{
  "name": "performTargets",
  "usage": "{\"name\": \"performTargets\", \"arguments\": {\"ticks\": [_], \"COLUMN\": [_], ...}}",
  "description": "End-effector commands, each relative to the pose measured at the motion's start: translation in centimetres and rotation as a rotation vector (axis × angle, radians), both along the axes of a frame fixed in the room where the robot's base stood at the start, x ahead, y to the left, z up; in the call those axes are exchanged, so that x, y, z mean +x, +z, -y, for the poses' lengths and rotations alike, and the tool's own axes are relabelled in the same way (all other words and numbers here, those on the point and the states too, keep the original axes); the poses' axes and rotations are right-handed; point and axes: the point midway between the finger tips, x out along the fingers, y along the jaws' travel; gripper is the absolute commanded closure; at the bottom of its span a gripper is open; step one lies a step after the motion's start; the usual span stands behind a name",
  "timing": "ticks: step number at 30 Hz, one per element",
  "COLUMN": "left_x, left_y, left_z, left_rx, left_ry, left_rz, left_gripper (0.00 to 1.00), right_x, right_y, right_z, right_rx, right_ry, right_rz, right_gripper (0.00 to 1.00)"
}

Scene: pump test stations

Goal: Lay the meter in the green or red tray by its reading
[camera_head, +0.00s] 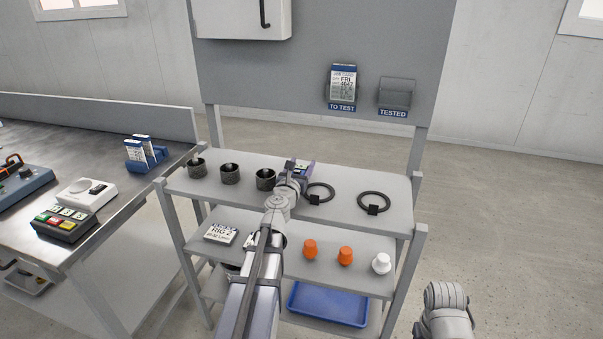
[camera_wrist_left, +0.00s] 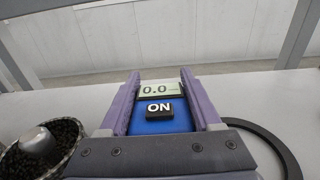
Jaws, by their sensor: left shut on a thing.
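My left gripper (camera_head: 302,165) is over the top shelf of the cart, between the black cups and the black rings. It is shut on the meter, which is blue with a grey display. In the left wrist view the meter (camera_wrist_left: 150,127) sits between the purple fingers. Its display (camera_wrist_left: 158,89) reads 0.0, and a black switch label (camera_wrist_left: 160,109) says ON. In the head view the meter is mostly hidden by my gripper. No green or red tray shows.
The cart's top shelf (camera_head: 335,215) holds three black cups (camera_head: 230,174) and two black rings (camera_head: 373,203). Orange and white caps (camera_head: 345,256) stand on the middle shelf, with a blue tray (camera_head: 327,304) below. A bench (camera_head: 60,175) with devices is at left.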

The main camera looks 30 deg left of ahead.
Motion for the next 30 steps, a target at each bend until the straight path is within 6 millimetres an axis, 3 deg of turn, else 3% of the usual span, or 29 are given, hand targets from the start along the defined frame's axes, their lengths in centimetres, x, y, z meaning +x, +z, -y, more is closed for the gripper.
{"name": "performTargets", "arguments": {"ticks": [11, 12, 20, 30], "left_x": [0.00, 0.00, 0.00, 0.00], "left_y": [-0.43, -0.36, -0.30, -0.02], "left_z": [0.00, 0.00, 0.00, 0.00], "left_rx": [0.000, 0.000, 0.000, 0.000], "left_ry": [0.000, 0.000, 0.000, 0.000], "left_rz": [0.000, 0.000, 0.000, 0.000], "left_gripper": [1.00, 0.33, 0.05, 0.05], "right_x": [0.00, 0.00, 0.00, 0.00], "right_y": [-0.43, -0.36, -0.30, -0.02], "right_z": [0.00, 0.00, 0.00, 0.00], "right_rx": [0.000, 0.000, 0.000, 0.000], "right_ry": [0.000, 0.000, 0.000, 0.000], "right_rz": [0.000, 0.000, 0.000, 0.000], "right_gripper": [0.50, 0.50, 0.50, 0.50]}}
